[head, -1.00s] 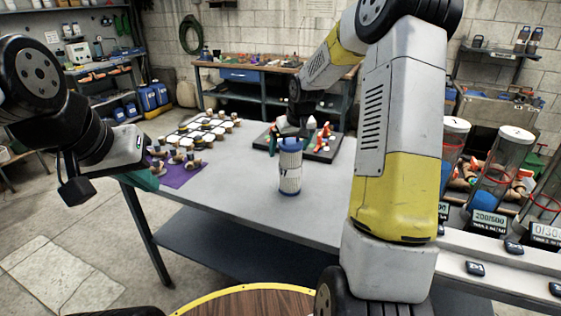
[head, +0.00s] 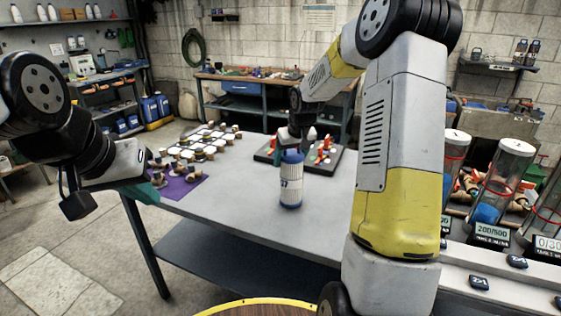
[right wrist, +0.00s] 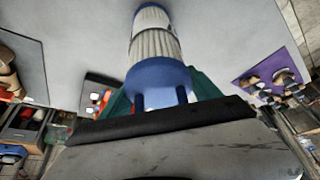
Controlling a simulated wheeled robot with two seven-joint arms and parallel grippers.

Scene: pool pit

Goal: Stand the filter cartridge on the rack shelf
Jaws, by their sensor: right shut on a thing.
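The filter cartridge (head: 291,185) is a white pleated cylinder with blue ends. It is upright over the grey table; I cannot tell if its base touches the top. My right gripper (head: 290,148) is shut on its upper blue end. The right wrist view shows the cartridge (right wrist: 155,45) between the green fingers (right wrist: 160,92). My left gripper (head: 150,190), with teal fingers, is empty by the table's left edge; its opening is unclear. A rack with shelves (head: 100,75) stands at the back left; I cannot tell if it is the task's rack.
The grey table (head: 240,205) has a purple mat (head: 183,190) with small pieces, a white-tiled board (head: 205,143) and a dark tray (head: 325,158). Clear tubes (head: 500,180) stand at right. A workbench (head: 270,80) is behind. The floor at left is open.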

